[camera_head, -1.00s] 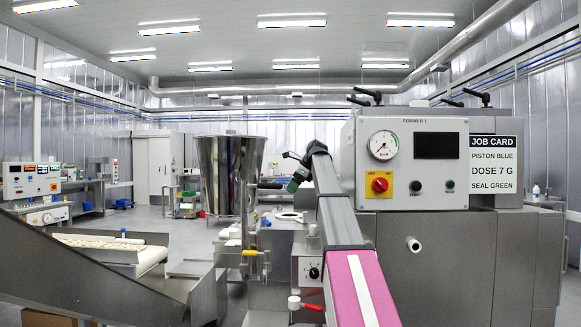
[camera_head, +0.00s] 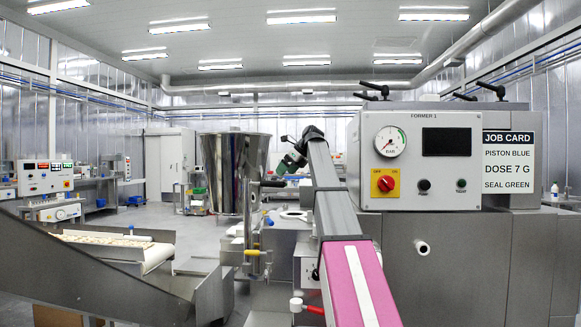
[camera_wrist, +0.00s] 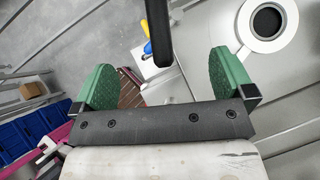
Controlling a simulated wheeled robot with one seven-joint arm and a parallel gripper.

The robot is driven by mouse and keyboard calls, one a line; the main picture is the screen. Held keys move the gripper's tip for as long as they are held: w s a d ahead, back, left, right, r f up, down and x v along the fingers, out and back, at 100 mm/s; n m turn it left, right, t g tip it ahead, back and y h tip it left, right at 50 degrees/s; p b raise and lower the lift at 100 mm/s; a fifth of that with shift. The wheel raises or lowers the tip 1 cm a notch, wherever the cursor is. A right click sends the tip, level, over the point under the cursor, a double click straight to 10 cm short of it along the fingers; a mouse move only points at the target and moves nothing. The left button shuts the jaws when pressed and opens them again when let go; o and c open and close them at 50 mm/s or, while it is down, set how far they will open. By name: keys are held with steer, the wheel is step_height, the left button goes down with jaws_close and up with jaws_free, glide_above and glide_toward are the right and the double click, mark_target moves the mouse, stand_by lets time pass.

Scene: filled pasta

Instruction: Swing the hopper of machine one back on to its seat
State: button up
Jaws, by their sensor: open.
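The hopper (camera_head: 226,165) of machine one is a steel cone standing to the left of the machine body marked Former 1 (camera_head: 420,160). A dark handle (camera_head: 270,184) sticks out from its right side. The seat seems to be the white ring with a dark hole (camera_wrist: 288,8) at the upper right of the wrist view; the hopper is off to its side. My gripper (camera_head: 293,160) is right of the hopper, near the handle. In the wrist view my gripper (camera_wrist: 162,60) has its green fingers apart, with a black bar (camera_wrist: 158,30), likely the handle, ending between them, not clamped.
A yellow-handled valve (camera_head: 252,252) and a red-handled valve (camera_head: 307,307) are low on the machine's front. A conveyor with pale pieces (camera_head: 115,243) slopes at the left. Blue crates (camera_wrist: 40,125) show at the wrist view's left. Open floor lies behind the conveyor.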

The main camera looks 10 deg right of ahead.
mark_target(275, 184)
steer(key=shift+x, duration=4.1)
